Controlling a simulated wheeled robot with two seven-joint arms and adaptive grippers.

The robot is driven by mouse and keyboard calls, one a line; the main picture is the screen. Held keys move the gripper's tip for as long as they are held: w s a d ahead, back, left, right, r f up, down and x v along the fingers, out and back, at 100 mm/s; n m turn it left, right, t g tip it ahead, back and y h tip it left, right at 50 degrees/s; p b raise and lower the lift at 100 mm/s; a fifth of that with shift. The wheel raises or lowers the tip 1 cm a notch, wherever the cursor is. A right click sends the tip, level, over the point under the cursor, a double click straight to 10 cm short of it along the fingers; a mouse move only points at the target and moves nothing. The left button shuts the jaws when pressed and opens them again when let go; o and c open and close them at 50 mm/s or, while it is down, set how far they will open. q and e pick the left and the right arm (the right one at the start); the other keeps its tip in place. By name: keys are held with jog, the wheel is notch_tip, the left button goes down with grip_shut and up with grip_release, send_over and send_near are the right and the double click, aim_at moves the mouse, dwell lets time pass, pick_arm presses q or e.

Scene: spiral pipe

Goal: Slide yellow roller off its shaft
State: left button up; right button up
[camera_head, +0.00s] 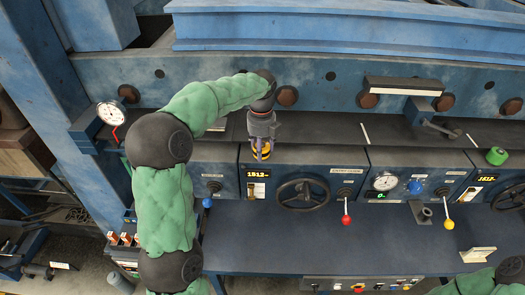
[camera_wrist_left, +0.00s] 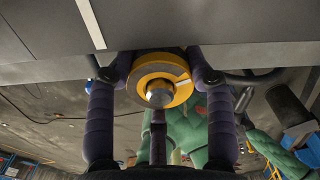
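The yellow roller (camera_head: 260,153) is at the front of the machine, below the dark ledge, with my left gripper (camera_head: 262,150) reaching down to it. In the left wrist view the yellow roller (camera_wrist_left: 150,67) is a thick ring around a grey metal shaft (camera_wrist_left: 159,94), whose round end shows at its centre. The roller's far side is hidden. My right gripper is out of view; only part of that arm shows at the lower right.
A dark handwheel (camera_head: 302,194) and control panels sit right of the roller. A pressure gauge (camera_head: 111,113) stands at the left. Red (camera_head: 347,220) and yellow (camera_head: 448,224) knobbed levers stick out in front. A green roller (camera_head: 496,156) sits far right. The blue table (camera_head: 290,245) is mostly clear.

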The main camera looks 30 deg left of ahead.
pick_arm(q)
jog(key=shift+c, duration=0.9)
jog(key=shift+r+p, duration=1.1)
jog(key=shift+r, duration=2.9)
